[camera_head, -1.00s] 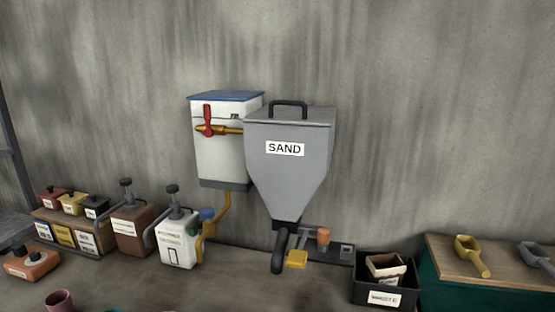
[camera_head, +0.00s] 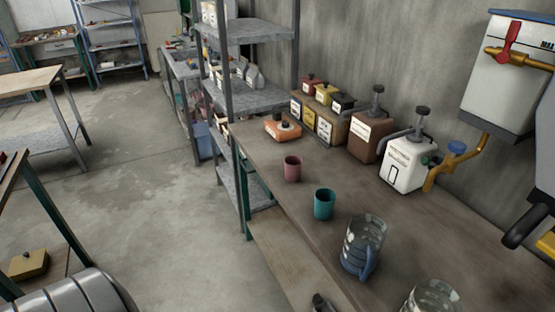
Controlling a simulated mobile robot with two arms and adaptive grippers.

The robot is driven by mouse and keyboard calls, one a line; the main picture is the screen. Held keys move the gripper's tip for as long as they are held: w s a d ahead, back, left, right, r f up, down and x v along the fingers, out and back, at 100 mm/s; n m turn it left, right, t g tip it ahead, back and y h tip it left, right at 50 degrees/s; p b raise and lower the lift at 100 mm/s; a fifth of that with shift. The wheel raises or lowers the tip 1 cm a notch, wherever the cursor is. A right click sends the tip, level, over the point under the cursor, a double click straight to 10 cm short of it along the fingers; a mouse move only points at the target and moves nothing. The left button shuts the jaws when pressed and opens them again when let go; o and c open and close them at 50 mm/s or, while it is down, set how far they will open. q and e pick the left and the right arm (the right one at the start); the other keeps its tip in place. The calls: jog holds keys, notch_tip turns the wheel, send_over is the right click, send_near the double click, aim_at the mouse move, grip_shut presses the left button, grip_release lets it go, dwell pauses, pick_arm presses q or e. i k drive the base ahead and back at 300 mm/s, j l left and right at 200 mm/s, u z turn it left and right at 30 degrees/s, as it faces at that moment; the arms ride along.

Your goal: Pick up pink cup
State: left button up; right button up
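The pink cup (camera_head: 292,168) stands upright on the brown workbench (camera_head: 300,222), towards its far left end. A teal cup (camera_head: 324,204) stands nearer to me and to its right, a short gap apart. Neither of my grippers can be made out near the cups. A grey ribbed rounded part at the bottom left may be my own arm, but no fingertips show.
A clear jug with a blue base (camera_head: 358,252) and another clear vessel (camera_head: 432,298) stand nearer on the bench. A metal shelf (camera_head: 250,97) stands beyond the bench end. Floor on the left is open.

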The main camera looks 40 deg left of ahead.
aim_at(293, 170)
jog(key=u, duration=1.1)
